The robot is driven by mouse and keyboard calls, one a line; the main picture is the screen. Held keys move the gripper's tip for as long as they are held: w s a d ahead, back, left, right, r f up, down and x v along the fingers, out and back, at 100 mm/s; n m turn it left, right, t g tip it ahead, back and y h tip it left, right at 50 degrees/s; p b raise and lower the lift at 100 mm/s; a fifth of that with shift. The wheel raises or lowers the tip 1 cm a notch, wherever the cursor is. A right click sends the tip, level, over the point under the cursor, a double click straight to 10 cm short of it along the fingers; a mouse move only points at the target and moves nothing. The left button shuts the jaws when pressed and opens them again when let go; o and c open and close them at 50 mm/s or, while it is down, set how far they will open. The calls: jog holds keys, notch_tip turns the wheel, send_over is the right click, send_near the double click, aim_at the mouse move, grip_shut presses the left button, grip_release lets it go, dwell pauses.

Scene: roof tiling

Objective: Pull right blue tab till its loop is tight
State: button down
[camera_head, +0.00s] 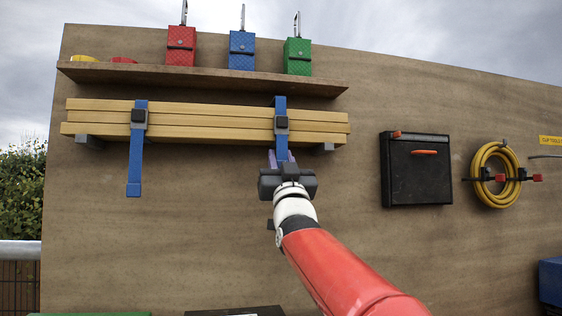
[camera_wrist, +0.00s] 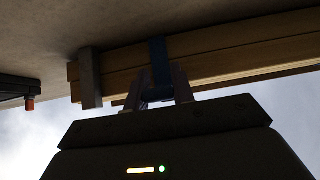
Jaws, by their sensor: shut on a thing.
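Two blue straps go around a stack of yellow wooden boards (camera_head: 200,121) on the wall. The left strap's blue tab (camera_head: 134,170) hangs straight down from its dark buckle (camera_head: 138,118). The right blue strap (camera_head: 281,144) passes through its own dark buckle (camera_head: 281,124), and its tab runs down into my gripper (camera_head: 281,158). In the wrist view my gripper (camera_wrist: 166,92) is shut on the tab (camera_wrist: 158,95) just below the boards (camera_wrist: 225,60). The tab's lower end is hidden by my gripper in the head view. I cannot tell how tight the right loop is.
Grey brackets (camera_head: 90,142) carry the boards. A shelf (camera_head: 200,77) above holds red, blue and green boxes. A black case (camera_head: 415,175) and a coiled yellow hose (camera_head: 483,175) hang to the right. The wall below the boards is clear.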

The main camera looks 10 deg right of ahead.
notch_tip(320, 180, down, 5)
jog(key=b, duration=0.5)
jog(key=shift+f, duration=0.15)
jog(key=c, duration=1.2)
grip_release()
jog(key=shift+o, duration=0.2)
jog(key=b+v, duration=0.3)
jog(key=v, duration=0.4)
jog(key=shift+s+f, duration=0.3)
jog(key=shift+s, duration=0.05)
